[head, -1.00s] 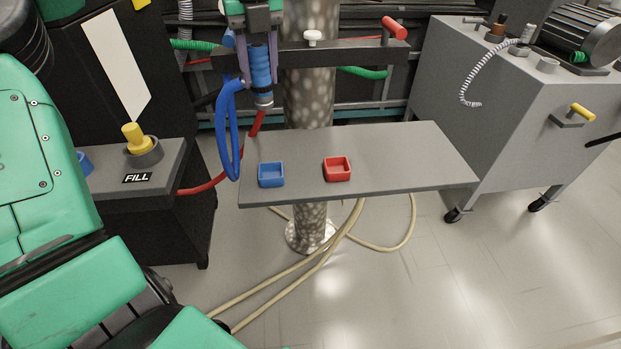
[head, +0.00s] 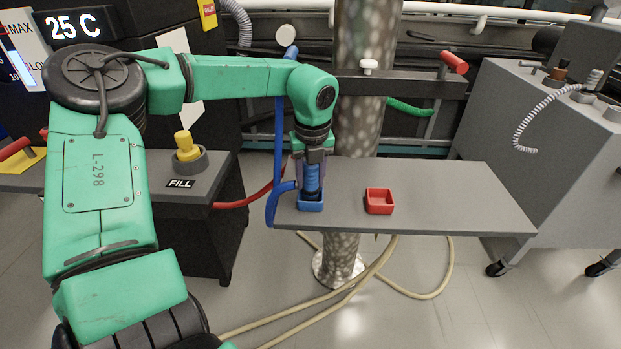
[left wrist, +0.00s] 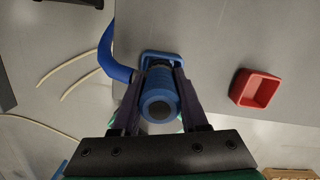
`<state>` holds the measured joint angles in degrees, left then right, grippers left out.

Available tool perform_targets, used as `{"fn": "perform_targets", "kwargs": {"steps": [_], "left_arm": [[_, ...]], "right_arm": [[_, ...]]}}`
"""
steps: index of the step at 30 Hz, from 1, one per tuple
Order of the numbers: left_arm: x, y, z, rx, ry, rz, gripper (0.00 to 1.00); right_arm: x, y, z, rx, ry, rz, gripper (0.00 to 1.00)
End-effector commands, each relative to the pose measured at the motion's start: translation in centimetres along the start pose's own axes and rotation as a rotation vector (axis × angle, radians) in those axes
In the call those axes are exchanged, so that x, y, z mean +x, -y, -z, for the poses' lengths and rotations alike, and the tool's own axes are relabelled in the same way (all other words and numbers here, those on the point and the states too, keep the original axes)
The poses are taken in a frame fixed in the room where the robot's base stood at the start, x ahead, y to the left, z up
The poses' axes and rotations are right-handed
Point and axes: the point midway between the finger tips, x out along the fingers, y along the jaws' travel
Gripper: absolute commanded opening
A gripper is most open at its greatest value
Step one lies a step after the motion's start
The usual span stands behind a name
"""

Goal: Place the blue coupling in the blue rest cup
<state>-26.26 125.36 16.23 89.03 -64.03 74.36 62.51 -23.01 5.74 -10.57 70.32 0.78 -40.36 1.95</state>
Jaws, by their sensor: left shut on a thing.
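The blue rest cup (head: 311,204) is on the grey shelf, directly below the coupling. The coupling's lower end is at or just inside the cup; its exact depth is hidden. The cup's far rim shows in the left wrist view (left wrist: 162,55). My right gripper is in neither current view.
A red cup (head: 379,201) stands on the grey shelf (head: 440,195) to the right of the blue cup. A speckled post rises behind the shelf. A yellow coupling (head: 186,146) sits by the FILL sign at left. The right part of the shelf is clear.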

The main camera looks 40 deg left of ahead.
Motion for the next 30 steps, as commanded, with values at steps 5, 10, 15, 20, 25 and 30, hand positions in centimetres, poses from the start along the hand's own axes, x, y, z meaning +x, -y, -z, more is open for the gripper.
{"fn": "perform_targets", "kwargs": {"steps": [5, 10, 15, 20, 25, 30], "left_arm": [[0.2, 0.0, 0.0, 0.000, 0.001, 0.000, 0.00], [0.3, 0.0, 0.0, 0.000, 0.000, 0.000, 0.51], [0.3, 0.0, 0.0, 0.000, 0.000, 0.000, 0.73], [0.3, 0.0, 0.0, 0.000, 0.000, -0.001, 0.73], [-0.6, 0.0, -0.1, 0.000, 0.001, 0.001, 0.73], [-5.1, 0.1, -0.1, 0.000, 0.006, 0.002, 0.73]], "right_arm": [[0.1, 0.0, 0.0, 0.001, 0.003, 0.000, 0.00], [-0.3, 0.1, 0.9, 0.003, -0.005, 0.001, 0.00], [-0.5, 0.1, 1.2, 0.003, -0.012, 0.002, 0.00], [-0.4, 0.1, 0.7, 0.003, -0.003, 0.002, 0.00], [0.0, -0.2, -0.7, -0.002, 0.012, -0.003, 0.00], [0.2, -0.1, -1.2, -0.006, 0.008, -0.003, 0.00]]}}
